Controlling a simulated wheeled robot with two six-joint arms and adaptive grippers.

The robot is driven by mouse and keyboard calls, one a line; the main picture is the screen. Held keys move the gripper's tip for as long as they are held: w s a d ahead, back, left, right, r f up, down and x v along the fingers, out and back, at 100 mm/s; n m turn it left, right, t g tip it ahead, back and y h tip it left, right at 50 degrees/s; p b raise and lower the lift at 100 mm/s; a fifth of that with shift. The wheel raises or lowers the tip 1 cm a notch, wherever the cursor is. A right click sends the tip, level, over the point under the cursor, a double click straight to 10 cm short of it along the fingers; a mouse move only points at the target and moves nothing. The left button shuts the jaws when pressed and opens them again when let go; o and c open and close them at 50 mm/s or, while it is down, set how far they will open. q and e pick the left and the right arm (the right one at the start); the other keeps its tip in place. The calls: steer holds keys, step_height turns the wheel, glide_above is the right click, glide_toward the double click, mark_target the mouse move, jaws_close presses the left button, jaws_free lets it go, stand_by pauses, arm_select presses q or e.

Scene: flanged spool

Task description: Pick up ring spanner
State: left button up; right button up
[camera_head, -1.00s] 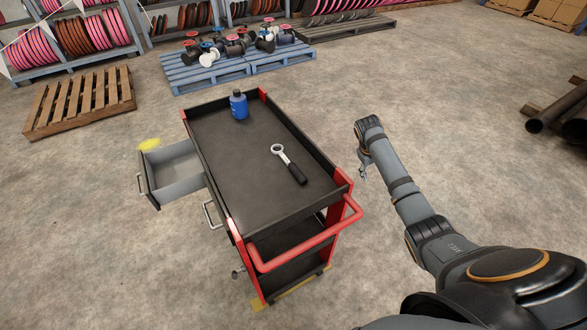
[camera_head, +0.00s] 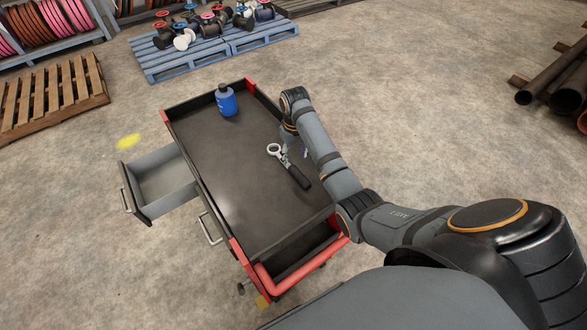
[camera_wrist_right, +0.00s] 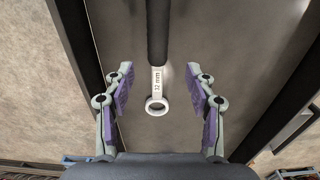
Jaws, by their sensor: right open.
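The ring spanner (camera_head: 288,165) lies on the dark top tray of the tool cart (camera_head: 235,190). It has a pale ring head and a black handle that points toward the cart's red push handle. In the right wrist view the spanner (camera_wrist_right: 157,90) shows a "12 mm" marking. My right gripper (camera_head: 294,152) hangs over the tray close to the ring end, partly hidden by its own arm. In the wrist view my right gripper (camera_wrist_right: 160,88) is open, with its purple-padded fingers either side of the spanner's head and nothing between them held. My left gripper is not seen.
A blue bottle (camera_head: 227,101) stands at the tray's far end. A grey drawer (camera_head: 160,180) hangs open on the cart's left side. The tray has raised side walls. The tray's left half is bare. Pallets and pipes lie farther off on the floor.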

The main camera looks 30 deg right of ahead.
mark_target(294, 168)
step_height(294, 168, down, 2)
steer(key=shift+w+f, duration=0.1)
steer(key=shift+w, duration=0.05)
steer(key=shift+w+f+p, duration=0.2)
steer(key=shift+f+p, duration=0.5)
steer(key=shift+f, duration=0.2)
step_height(294, 168, down, 3)
steer(key=shift+d+r, duration=0.1)
steer(key=shift+f, duration=0.45)
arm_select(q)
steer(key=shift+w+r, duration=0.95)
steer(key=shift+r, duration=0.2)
arm_select(e)
jaws_close()
